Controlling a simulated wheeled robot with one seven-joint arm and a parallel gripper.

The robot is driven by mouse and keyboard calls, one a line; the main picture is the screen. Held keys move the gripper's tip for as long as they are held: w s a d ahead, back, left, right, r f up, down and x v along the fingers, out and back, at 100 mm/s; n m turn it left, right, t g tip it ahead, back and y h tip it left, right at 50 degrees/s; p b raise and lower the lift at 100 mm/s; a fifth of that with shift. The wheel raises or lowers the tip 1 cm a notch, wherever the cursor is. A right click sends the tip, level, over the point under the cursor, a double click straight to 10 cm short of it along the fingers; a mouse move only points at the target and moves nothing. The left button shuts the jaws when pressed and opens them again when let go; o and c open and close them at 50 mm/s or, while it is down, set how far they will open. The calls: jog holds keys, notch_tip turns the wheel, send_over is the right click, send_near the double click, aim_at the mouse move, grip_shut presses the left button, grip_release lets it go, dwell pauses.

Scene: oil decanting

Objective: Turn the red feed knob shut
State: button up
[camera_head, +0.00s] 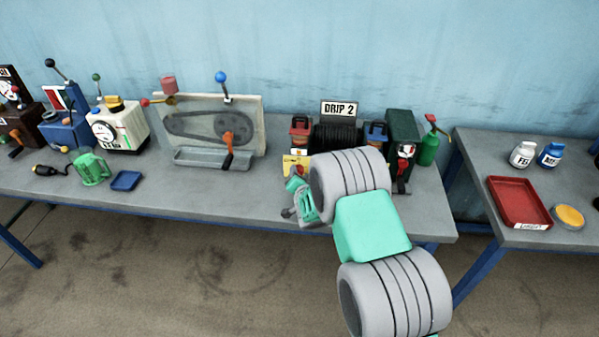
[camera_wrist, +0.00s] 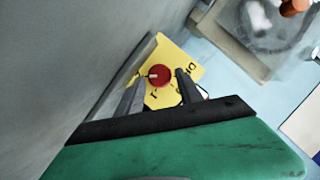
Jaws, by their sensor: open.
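The red feed knob (camera_wrist: 159,75) shows in the wrist view on a yellow plate (camera_wrist: 180,62) with dark lettering, partly cut off by my gripper. A light pointer mark on the knob faces left in that view. My gripper (camera_wrist: 160,82) is open, with one finger to each side of the knob in the picture. I cannot tell whether the fingers touch it. In the head view the yellow plate (camera_head: 297,164) stands at the front of the DRIP 2 unit (camera_head: 338,108), and my gripper (camera_head: 303,203) is just below it; the knob is not clear there.
Left of the unit stands a belt-drive panel (camera_head: 208,127) with a blue-topped lever and an orange crank. A green oil can (camera_head: 428,147) stands to the right. The bench front between tray and gripper is clear.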

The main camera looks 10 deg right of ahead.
jog(key=shift+w+f, duration=0.15)
jog(key=shift+w, duration=0.25)
grip_shut()
